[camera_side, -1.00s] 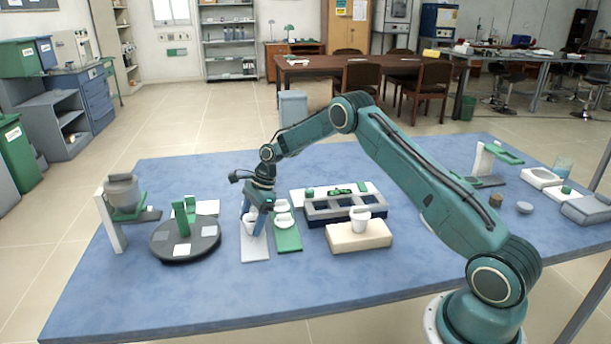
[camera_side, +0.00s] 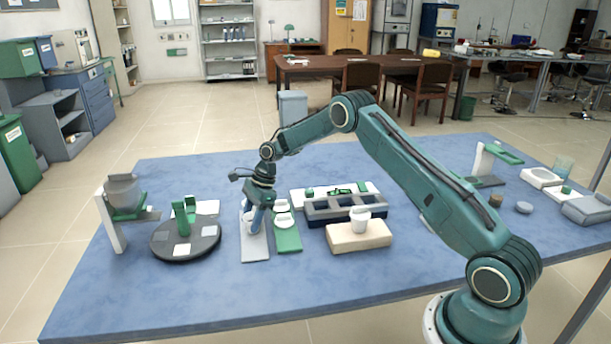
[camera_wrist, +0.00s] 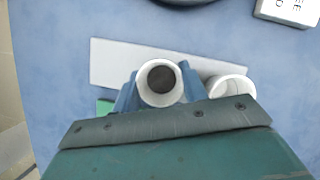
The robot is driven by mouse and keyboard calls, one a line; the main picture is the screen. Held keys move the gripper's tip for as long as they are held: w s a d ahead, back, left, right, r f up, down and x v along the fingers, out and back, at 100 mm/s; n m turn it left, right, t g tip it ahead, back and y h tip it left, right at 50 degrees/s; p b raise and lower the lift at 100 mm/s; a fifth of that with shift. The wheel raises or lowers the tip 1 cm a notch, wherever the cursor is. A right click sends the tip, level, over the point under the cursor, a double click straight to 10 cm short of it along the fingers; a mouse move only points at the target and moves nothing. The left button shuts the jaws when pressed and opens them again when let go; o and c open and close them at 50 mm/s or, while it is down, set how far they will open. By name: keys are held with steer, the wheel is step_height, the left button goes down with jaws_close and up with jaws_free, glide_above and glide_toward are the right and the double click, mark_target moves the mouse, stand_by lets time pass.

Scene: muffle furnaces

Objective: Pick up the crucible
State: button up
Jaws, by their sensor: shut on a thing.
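The crucible is a small white cup (camera_wrist: 146,93) with a dark inside, standing upright between my fingers in the wrist view. In the side view it shows low between the fingers (camera_side: 249,226), over the pale rectangular plate (camera_side: 255,252). My gripper (camera_side: 254,222) points down and is shut on the crucible, with one blue finger on each side in the wrist view (camera_wrist: 160,90). The crucible appears to be at plate level; whether its base touches the plate is hidden. A second white cup (camera_wrist: 232,88) is close to the right finger in the wrist view.
A green plate with white round pieces (camera_side: 288,240) lies just right of the gripper. A black turntable (camera_side: 185,246) is to the left. A beige block (camera_side: 350,238) bearing a white cup (camera_side: 360,224) and a dark rack (camera_side: 325,211) stand to the right. The front of the blue table is clear.

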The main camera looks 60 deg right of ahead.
step_height(320, 180, up, 10)
steer(key=shift+f, duration=0.2)
stand_by(0.3)
stand_by(0.4)
steer(key=s+d+r, duration=0.1)
steer(key=s+d, duration=1.2)
steer(key=d, duration=0.4)
steer(key=shift+r, duration=0.35)
steer(key=shift+w+d+f, duration=0.1)
steer(key=shift+f, duration=0.15)
steer(key=shift+f, duration=2.7)
steer(key=shift+f, duration=1.35)
